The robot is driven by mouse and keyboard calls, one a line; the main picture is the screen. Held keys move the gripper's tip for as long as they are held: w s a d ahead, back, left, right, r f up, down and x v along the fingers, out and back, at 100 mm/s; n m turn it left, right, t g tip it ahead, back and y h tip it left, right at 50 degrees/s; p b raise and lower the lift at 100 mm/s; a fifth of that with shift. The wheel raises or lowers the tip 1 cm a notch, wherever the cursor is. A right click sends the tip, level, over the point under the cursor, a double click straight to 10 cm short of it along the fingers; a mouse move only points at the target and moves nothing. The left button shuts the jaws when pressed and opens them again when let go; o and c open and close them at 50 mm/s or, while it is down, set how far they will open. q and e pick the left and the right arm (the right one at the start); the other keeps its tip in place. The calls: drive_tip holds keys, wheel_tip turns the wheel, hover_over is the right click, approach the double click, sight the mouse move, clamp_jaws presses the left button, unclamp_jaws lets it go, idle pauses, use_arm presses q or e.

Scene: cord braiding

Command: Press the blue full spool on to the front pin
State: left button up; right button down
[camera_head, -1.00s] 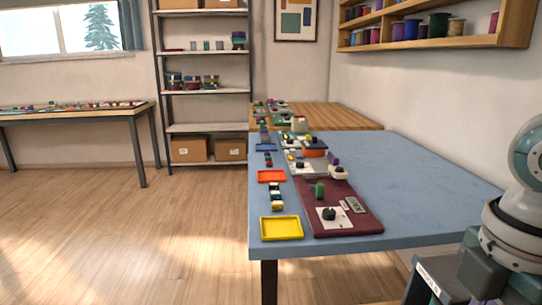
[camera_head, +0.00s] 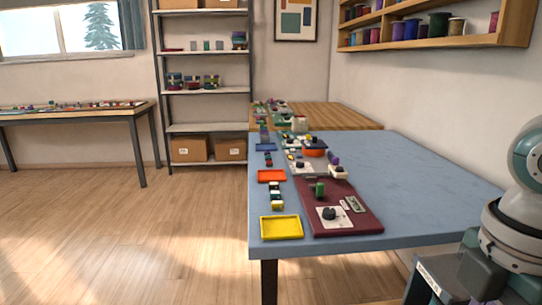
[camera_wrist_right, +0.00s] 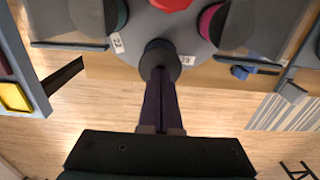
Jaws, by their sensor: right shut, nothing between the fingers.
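In the right wrist view a dark blue spool (camera_wrist_right: 157,46) stands at the near edge of a round grey disc (camera_wrist_right: 183,28). Its dark round end faces the camera. My right gripper (camera_wrist_right: 160,72) is shut and empty, with its fingertips at the spool's end; I cannot tell whether they touch. The front pin is not visible; whether the spool is seated on it cannot be told. My left gripper is not in view.
On the disc are a red spool (camera_wrist_right: 172,4), a magenta one (camera_wrist_right: 209,20) and a green-edged one (camera_wrist_right: 119,14), with number labels between. A blue knob (camera_wrist_right: 240,72) lies to the right. In the head view a blue table (camera_head: 420,190) holds trays and a maroon board (camera_head: 362,218).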

drive_tip(key=shift+f+b, duration=0.5)
drive_tip(key=shift+f, duration=0.5)
wheel_tip(320, 180, up, 8)
drive_tip(key=p, duration=0.9)
